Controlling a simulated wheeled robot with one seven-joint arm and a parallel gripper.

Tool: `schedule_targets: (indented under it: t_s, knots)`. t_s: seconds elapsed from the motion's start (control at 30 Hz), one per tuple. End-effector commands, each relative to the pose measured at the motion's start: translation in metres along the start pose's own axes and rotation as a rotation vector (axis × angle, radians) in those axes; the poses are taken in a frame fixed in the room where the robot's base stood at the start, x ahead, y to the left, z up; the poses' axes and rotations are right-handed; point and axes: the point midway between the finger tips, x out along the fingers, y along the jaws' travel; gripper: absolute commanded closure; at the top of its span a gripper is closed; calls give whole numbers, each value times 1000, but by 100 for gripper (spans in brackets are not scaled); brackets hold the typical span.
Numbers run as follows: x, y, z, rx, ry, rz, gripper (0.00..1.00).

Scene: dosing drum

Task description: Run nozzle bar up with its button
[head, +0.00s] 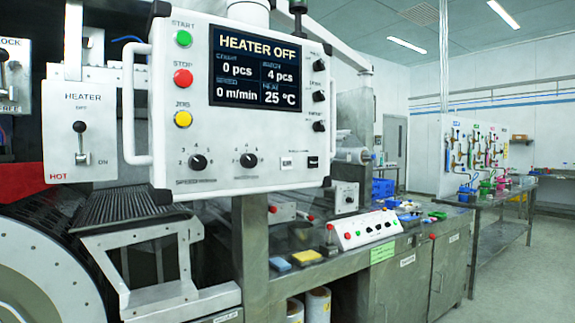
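A white control panel (225,125) hangs large in the middle left. It carries a green START button (183,39), a red STOP button (183,78), a yellow button (183,119) and two black knobs. Three small black switches (319,96) run down its right side, their labels too small to read. A dark rocker (312,162) sits at the lower right. The screen (257,68) reads HEATER OFF, 0 pcs, 4 pcs, 0 m/min and 25 °C. I cannot make out which part is the nozzle bar or which button is its own. My gripper is not in view.
A HEATER lever box (80,135) is left of the panel. A slatted drum (60,235) and white bracket (150,265) are below. A sloped button box (365,229) and small coloured items stand on the bench. Open floor (500,275) lies at right.

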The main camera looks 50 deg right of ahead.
Motion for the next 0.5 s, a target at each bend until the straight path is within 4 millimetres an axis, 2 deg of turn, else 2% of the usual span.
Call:
schedule_targets:
  t_s: [0.07,0.5]
  knots:
    - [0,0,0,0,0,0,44]
    - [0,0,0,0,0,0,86]
